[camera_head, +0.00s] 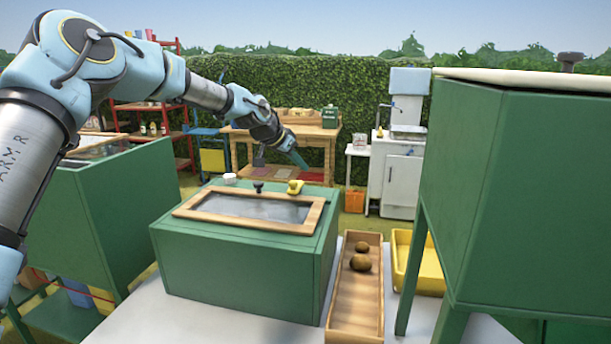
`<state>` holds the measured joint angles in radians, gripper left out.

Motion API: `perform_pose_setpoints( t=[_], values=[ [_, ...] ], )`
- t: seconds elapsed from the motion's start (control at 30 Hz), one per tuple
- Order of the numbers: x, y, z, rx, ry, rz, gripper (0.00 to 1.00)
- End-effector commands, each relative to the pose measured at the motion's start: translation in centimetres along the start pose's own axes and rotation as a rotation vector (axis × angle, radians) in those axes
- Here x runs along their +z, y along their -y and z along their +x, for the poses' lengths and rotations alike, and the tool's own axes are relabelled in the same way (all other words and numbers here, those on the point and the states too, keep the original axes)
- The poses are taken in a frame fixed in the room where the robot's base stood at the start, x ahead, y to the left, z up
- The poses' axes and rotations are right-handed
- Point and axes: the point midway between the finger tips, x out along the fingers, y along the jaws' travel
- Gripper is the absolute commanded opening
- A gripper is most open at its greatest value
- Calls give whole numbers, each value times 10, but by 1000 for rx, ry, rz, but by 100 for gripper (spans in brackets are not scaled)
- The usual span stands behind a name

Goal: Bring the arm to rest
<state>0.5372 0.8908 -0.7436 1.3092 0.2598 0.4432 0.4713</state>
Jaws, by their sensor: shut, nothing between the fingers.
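My arm reaches in from the left edge of the head camera view and stretches out toward the middle. My gripper (299,160) is at its far end, pointing down and to the right. It is shut and appears empty. It is in the air, seen above and beyond the green box (240,255) with a wood-framed glass lid, and in front of the wooden workbench (328,132). The fingers are small in the picture.
A wooden tray (356,303) with two brown round things stands beside the green box. A yellow bin (430,270) is right of it. Tall green cabinets stand at the right (530,190) and left (110,205). A white sink unit (395,172) stands behind.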

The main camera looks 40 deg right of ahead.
Motion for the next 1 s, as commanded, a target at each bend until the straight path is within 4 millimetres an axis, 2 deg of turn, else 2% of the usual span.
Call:
perform_pose_setpoints(
  t=[0.1, 0.3, 0.43, 0.63, 0.73, 0.77, 0.87, 0.97, 1.0],
  values=[
    [2, 6, -21, -5, -2, 0, 0],
    [1, 9, -49, -3, -2, 0, 0],
    [0, 9, -57, -2, -1, 0, 0],
    [0, 9, -59, -1, -1, 0, 0],
    [6, 11, -62, -8, 12, -7, 0],
    [12, 13, -64, -15, 23, -14, 0],
    [49, 24, -77, -53, 88, -58, 0],
    [106, 40, -101, -116, 178, -144, 0],
    [132, 46, -114, -145, 216, -188, 0]
  ],
)
